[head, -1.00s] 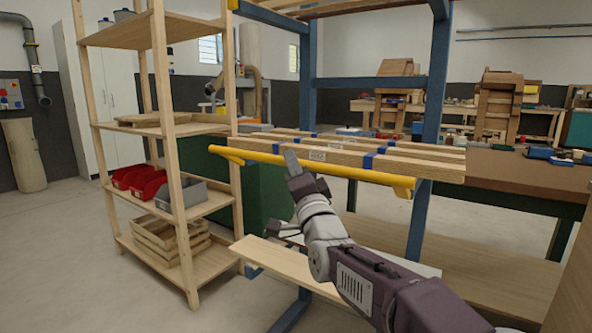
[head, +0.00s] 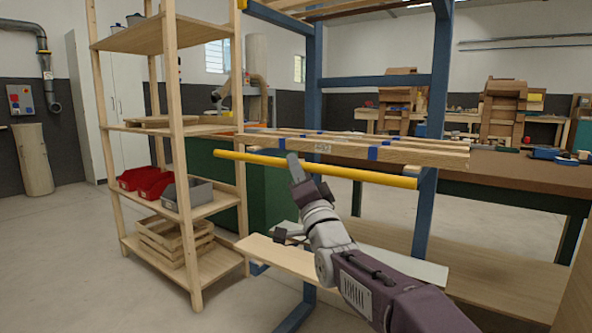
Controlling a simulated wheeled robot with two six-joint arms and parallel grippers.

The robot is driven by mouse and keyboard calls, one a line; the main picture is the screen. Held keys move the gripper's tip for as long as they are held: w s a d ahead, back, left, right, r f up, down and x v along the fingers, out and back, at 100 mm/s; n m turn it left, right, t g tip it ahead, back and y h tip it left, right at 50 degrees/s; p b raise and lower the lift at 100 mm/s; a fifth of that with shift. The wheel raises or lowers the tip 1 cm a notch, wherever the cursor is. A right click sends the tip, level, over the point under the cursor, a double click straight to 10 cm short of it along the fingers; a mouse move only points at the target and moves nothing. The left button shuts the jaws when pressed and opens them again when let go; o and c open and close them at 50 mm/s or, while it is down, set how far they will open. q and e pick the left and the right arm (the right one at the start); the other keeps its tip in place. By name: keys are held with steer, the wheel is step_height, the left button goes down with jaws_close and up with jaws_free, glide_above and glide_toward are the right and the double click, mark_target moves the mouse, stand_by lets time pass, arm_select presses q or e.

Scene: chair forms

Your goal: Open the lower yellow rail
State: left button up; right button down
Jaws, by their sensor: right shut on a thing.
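The lower yellow rail (head: 363,174) is a long bar across the front of the blue rack (head: 431,118). It now sits a little lower than and in front of the wooden boards (head: 420,156) on the rack, with a gap between. My right gripper (head: 294,164) is at the middle of the rail, shut on it; the fingers partly hide the bar. My left gripper is not in view.
A wooden shelf unit (head: 182,148) with red and grey bins stands at left. A low board (head: 272,256) lies under the rail near my right arm. A workbench (head: 520,176) stands behind at right. Open floor lies at the lower left.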

steer(key=shift+w+d+f, duration=0.1)
steer(key=shift+f, duration=0.05)
steer(key=c, duration=1.6)
jaws_free()
steer(key=o, duration=0.3)
steer(key=shift+w+d+f, duration=0.1)
steer(key=shift+w+d, duration=0.05)
steer(key=v, duration=0.9)
